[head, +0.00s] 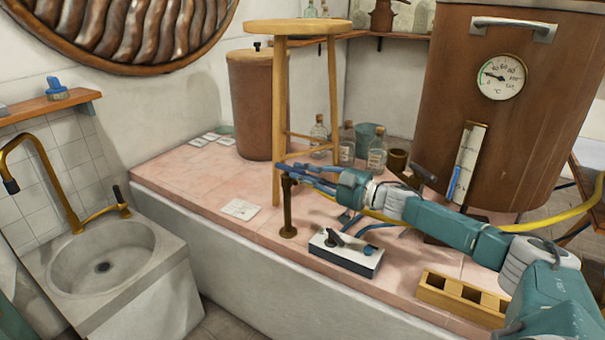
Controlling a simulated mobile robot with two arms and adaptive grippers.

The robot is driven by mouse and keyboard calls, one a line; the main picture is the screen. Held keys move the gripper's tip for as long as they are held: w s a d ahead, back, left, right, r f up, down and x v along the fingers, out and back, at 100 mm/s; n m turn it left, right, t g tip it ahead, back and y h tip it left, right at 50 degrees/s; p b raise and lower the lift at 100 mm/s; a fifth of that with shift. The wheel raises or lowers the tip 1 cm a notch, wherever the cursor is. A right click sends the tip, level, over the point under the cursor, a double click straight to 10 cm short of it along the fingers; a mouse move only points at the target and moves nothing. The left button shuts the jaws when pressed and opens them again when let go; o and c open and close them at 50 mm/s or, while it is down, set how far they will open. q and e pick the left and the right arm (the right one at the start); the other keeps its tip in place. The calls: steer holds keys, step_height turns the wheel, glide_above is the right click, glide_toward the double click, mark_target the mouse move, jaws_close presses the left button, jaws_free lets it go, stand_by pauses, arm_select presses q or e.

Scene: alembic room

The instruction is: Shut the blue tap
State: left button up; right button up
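A brass post (288,210) stands on the pink tiled top, with a dark fitting at its upper end. My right gripper (309,178) reaches in from the right, its fingers pointing left at the top of this post. Dark and blue parts overlap there, so I cannot tell a blue tap handle from the fingers, or whether they touch. A white box (346,252) with a dark lever and a small blue knob (370,249) sits below the gripper. My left gripper is not in view.
A wooden stool (298,28) stands just behind the post. Glass bottles (377,152) and a brown drum (256,105) are behind. A large brown vat (495,125) with a yellow hose is right. A wooden block (461,297) lies front right; a sink (103,263) is left.

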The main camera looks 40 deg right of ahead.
steer(key=o, duration=0.3)
steer(key=shift+v, duration=3.75)
steer(key=shift+f, duration=0.15)
